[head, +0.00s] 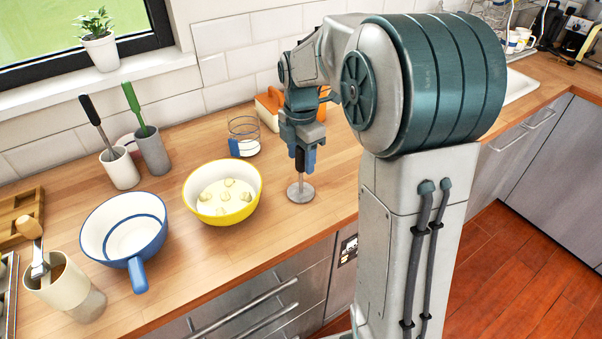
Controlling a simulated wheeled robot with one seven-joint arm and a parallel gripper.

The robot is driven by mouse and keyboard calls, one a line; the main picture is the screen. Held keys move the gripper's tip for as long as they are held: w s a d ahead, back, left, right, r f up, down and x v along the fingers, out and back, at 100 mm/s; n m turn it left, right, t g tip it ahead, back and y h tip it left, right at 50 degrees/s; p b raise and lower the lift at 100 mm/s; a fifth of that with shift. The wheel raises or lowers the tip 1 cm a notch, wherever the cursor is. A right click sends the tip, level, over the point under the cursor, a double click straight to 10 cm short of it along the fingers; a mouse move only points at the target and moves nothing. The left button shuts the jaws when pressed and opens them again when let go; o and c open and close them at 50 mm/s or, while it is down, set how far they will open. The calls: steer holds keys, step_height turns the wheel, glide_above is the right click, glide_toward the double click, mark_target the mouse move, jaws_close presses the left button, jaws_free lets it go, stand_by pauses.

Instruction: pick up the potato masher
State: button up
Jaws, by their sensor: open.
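The potato masher (300,192) stands upright on the wooden counter, its round grey metal plate down and its dark handle up. It is just right of the yellow bowl (247,203), which holds several pale potato pieces. My gripper (304,160) points down over the masher, with its fingers at the dark handle. The fingers are open. The upper part of the handle is hidden by the gripper, and I cannot tell whether a finger touches it.
A blue and white pan (97,222) and a beige crock (84,296) with a utensil stand left. Two utensil cups (121,172) and a glass (243,140) stand behind the bowl. An orange object (270,102) is by the wall. The counter's front edge is close to the masher.

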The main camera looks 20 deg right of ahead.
steer(key=c, duration=1.1)
steer(key=shift+o, duration=0.2)
steer(key=shift+r, duration=0.15)
